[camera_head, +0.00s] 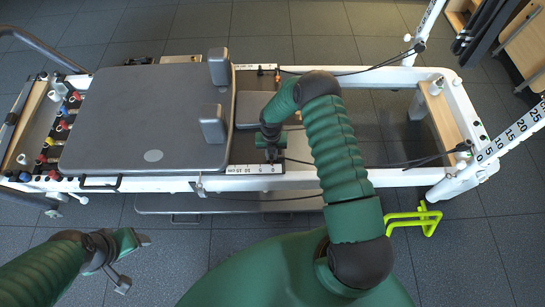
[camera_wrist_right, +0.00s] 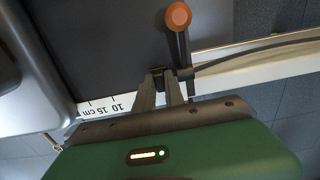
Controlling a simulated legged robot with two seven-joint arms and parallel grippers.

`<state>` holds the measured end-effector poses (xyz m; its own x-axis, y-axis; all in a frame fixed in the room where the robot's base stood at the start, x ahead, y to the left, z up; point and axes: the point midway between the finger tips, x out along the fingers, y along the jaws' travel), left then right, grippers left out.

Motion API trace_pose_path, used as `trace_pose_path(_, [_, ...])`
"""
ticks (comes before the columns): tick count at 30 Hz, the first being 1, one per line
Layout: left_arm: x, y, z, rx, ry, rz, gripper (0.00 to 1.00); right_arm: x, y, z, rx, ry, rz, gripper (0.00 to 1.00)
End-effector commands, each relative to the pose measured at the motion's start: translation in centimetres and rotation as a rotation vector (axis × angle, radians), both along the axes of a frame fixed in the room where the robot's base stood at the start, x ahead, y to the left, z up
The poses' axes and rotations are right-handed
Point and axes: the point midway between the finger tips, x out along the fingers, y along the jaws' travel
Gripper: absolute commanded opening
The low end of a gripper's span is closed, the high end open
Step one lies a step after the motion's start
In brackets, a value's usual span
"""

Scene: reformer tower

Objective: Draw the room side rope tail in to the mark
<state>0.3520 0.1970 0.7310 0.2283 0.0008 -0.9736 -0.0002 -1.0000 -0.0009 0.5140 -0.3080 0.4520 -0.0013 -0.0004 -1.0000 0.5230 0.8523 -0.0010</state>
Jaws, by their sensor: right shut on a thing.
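The near black rope (camera_head: 400,164) runs from the right end post along the near white rail to my right gripper (camera_head: 272,152). In the right wrist view the gripper (camera_wrist_right: 168,86) is shut on a small black piece at the end of the rope (camera_wrist_right: 240,56), beside the rail. An orange-brown round knob (camera_wrist_right: 178,16) on a dark lever stands just beyond the fingertips. A white scale strip (camera_head: 240,168) lies on the near rail by the carriage edge; its numbers (camera_wrist_right: 100,107) show left of the fingers. I cannot tell which mark is meant. My left gripper (camera_head: 134,263) is open and empty over the floor.
The grey padded carriage (camera_head: 140,120) with two shoulder blocks (camera_head: 212,123) fills the left of the frame. A second black rope (camera_head: 350,72) runs along the far rail. A yellow-green stand (camera_head: 415,220) is on the floor at right.

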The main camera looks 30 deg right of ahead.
Motion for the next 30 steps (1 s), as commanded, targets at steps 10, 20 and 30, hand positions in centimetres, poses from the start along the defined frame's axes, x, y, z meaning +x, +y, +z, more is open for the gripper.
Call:
trace_pose_path(10, [0.0, 0.0, -0.3, 0.0, 0.0, 0.0, 0.66, 0.6, 1.1, -0.1, 0.003, -0.002, 0.002, 0.0])
trace_pose_path(20, [0.0, 0.0, -0.6, 0.0, 0.0, 0.0, 0.66, 1.2, 2.0, -0.1, 0.003, -0.003, 0.002, 0.0])
trace_pose_path(30, [0.0, 0.0, -0.9, 0.0, 0.0, 0.0, 0.66, 1.7, 2.8, -0.1, 0.003, -0.002, 0.002, 0.0])
